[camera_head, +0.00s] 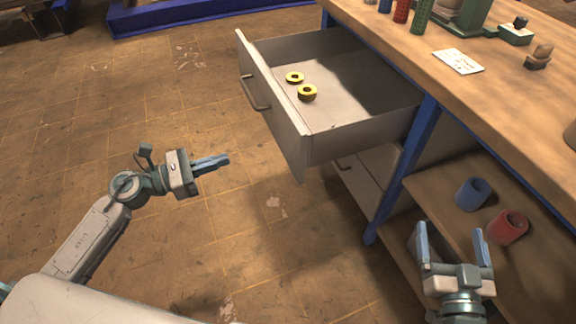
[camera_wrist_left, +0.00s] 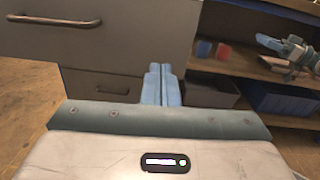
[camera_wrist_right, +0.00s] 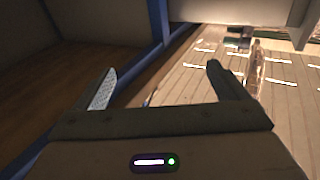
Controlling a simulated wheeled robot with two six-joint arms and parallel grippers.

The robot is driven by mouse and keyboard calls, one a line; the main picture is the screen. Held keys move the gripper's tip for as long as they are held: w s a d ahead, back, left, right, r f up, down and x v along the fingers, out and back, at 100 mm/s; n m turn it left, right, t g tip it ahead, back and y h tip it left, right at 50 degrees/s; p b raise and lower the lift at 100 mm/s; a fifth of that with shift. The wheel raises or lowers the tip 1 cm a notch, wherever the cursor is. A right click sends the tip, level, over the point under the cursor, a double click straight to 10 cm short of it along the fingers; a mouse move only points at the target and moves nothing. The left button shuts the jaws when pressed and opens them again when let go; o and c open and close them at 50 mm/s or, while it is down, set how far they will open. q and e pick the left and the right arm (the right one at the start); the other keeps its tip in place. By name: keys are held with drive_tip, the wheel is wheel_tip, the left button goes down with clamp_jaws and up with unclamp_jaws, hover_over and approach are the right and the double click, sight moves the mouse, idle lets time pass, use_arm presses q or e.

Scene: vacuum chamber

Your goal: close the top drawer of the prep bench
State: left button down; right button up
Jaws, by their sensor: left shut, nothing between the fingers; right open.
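The top drawer (camera_head: 272,102) of the prep bench (camera_head: 520,84) is pulled far out, with two yellow rings (camera_head: 307,93) lying inside. Its front panel carries a bar handle (camera_head: 254,93); a drawer front with its handle (camera_wrist_left: 56,20) also shows in the left wrist view. My left gripper (camera_head: 226,160) is shut and empty, in front of the drawer and apart from it, to the left of the panel. My right gripper (camera_head: 452,240) is open and empty, beside the bench's lower shelf. It also shows in the right wrist view (camera_wrist_right: 160,80).
A lower drawer (camera_head: 362,180) sits below the open one. A blue cup (camera_head: 472,194) and a red cup (camera_head: 507,227) stand on the lower shelf. A blue bench leg (camera_head: 404,168) stands right of the drawers. The floor left of the drawer is clear.

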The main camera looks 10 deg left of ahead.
use_arm(q)
drive_tip(key=p, duration=0.2)
approach(290, 142)
drive_tip(key=shift+m+g, duration=0.3)
drive_tip(key=shift+m, duration=0.1)
drive_tip(key=x, duration=0.5)
drive_tip(key=shift+w+d+r, duration=0.1)
drive_tip(key=shift+d+r, duration=0.1)
drive_tip(key=shift+w+d, duration=0.4)
drive_tip(key=shift+d, duration=0.15)
use_arm(e)
drive_tip(key=s+f+g, duration=0.3)
drive_tip(key=f+g, duration=0.1)
drive_tip(key=f, duration=0.2)
drive_tip(key=shift+s+a+f, duration=0.25)
drive_tip(key=shift+a, duration=0.05)
